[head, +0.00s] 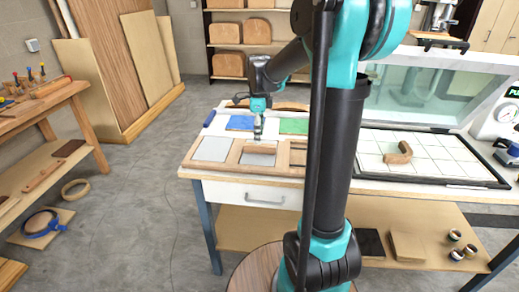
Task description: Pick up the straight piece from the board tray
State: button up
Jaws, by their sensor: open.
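The wooden board tray (232,166) lies on the workbench, left of my arm, and has several compartments. Its front left compartment (212,149) shows a flat grey bottom. The back ones show a blue panel (241,123) and a green panel (293,126). My gripper (257,138) points down over the middle of the tray, open, with nothing seen between its fingers. I cannot clearly make out a straight piece; my gripper and arm hide part of the tray. Whether the fingers touch anything is too small to tell.
A curved wooden piece (398,153) lies on a white gridded bed (440,160) under a raised clear lid (420,95). A bent wooden strip (277,105) lies behind the tray. A blue object (209,118) lies at its left. A tool bench (35,110) stands far left.

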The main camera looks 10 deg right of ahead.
aim_at(260, 148)
notch_tip(260, 148, down, 5)
jog(key=shift+s+d+f, duration=0.1)
dwell(0.3)
grip_shut()
